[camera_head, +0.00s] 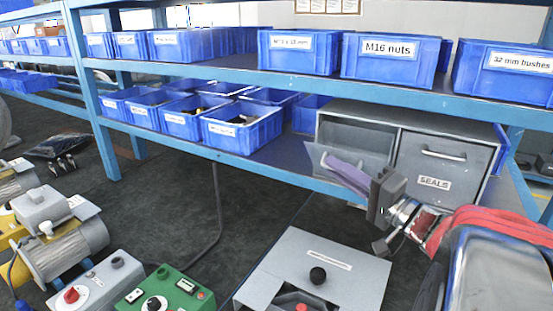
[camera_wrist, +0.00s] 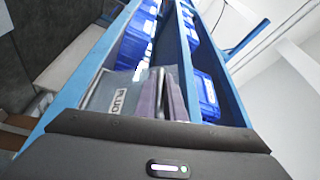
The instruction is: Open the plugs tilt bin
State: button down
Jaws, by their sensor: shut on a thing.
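The grey cabinet (camera_head: 345,112) on the lower shelf holds two tilt bins. The plugs tilt bin (camera_head: 317,157), on the left, has its front tipped outward, with a dark opening above it. Its label, partly cut off as "PLUG", shows on its front in the wrist view (camera_wrist: 115,98). My gripper (camera_head: 332,162) reaches in from the right, its purple-grey fingers at the bin's front. The fingers also show in the wrist view (camera_wrist: 160,85).
The seals bin (camera_head: 440,165) beside it is closed, with a bar handle. Blue bins (camera_head: 240,130) line the shelves, including M16 nuts (camera_head: 388,58) above the cabinet. A grey box with a black knob (camera_head: 318,275) stands below in front.

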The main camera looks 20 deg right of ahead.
jog(key=shift+d+f, duration=0.15)
jog(key=shift+d, duration=0.05)
jog(key=c, duration=2.2)
grip_release()
jog(key=o, duration=0.4)
jog(key=shift+a, duration=0.1)
jog(key=shift+c, duration=0.2)
jog(key=v, duration=1.3)
jog(key=shift+s, duration=0.4)
